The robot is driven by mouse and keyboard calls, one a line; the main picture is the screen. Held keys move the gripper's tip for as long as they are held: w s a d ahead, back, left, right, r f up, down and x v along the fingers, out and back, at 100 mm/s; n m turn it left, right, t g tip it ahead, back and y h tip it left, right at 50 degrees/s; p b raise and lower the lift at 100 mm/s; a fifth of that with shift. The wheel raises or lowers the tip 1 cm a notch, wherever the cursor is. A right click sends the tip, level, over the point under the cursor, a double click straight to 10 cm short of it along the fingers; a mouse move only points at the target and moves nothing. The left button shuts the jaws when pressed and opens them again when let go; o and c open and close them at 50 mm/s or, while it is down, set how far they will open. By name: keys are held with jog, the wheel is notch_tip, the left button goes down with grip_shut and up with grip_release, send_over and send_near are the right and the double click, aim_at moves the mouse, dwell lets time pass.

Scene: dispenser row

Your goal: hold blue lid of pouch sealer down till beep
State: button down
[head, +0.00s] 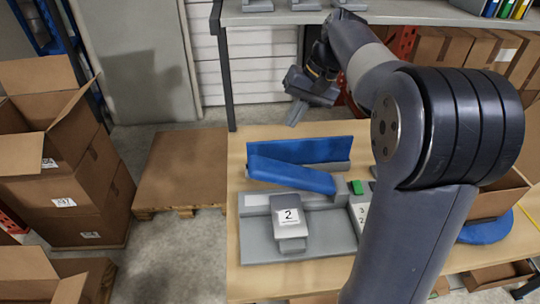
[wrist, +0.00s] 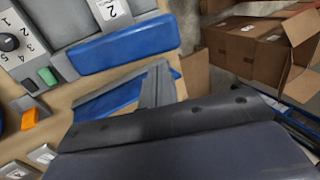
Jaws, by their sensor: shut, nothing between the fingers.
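The pouch sealer has a grey base (head: 335,240) and stands on the wooden table. Its long blue lid (head: 290,175) slants up from a hinge at the right, with its left end raised above the grey bar. The blue lid also shows in the wrist view (wrist: 125,43). A green button (head: 357,187) and a numbered dial (wrist: 8,42) are beside the hinge end. My gripper (head: 295,118) is shut and empty, in the air above and behind the lid, not touching it. In the wrist view its fingers (wrist: 157,84) point toward the lid.
A second blue panel (head: 315,149) stands just behind the lid, under my gripper. A block marked 2 (head: 290,222) is at the sealer's front. An orange switch (wrist: 36,118) shows in the wrist view. Cardboard boxes (head: 75,185) stand left; a shelf (head: 270,18) hangs above.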

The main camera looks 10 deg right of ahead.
aim_at(266, 165)
jog(key=p+x, duration=0.1)
jog(key=x, duration=1.2)
jog(key=shift+f, duration=0.2)
